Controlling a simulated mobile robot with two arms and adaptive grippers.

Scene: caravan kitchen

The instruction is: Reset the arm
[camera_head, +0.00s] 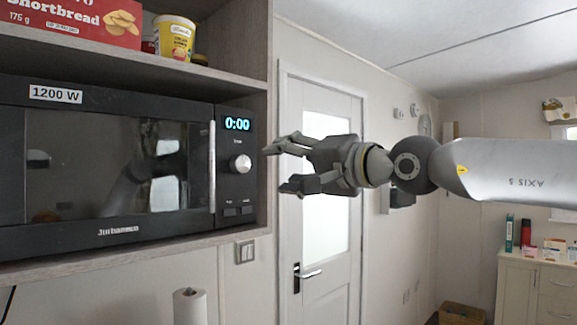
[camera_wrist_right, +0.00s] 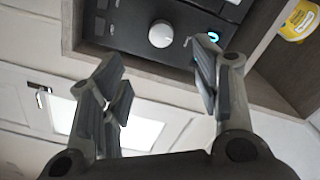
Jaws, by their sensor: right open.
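My right gripper (camera_head: 280,167) reaches in from the right in the head view, with its fingers pointing left toward the microwave's control panel. It is open and empty. In the right wrist view the spread fingers (camera_wrist_right: 160,90) show with nothing between them, and the microwave's round knob (camera_wrist_right: 162,34) lies beyond them. The black microwave (camera_head: 100,165) sits in a shelf unit at the left, its door shut and its display (camera_head: 237,124) reading 0:00. The knob also shows in the head view (camera_head: 240,164), left of the fingertips. My left gripper is not in view.
A shortbread box (camera_head: 75,20) and a yellow tub (camera_head: 174,38) stand on the shelf above the microwave. A paper roll (camera_head: 189,306) stands below. A white door (camera_head: 318,230) is behind my gripper. A cabinet (camera_head: 530,288) with small items stands at the right.

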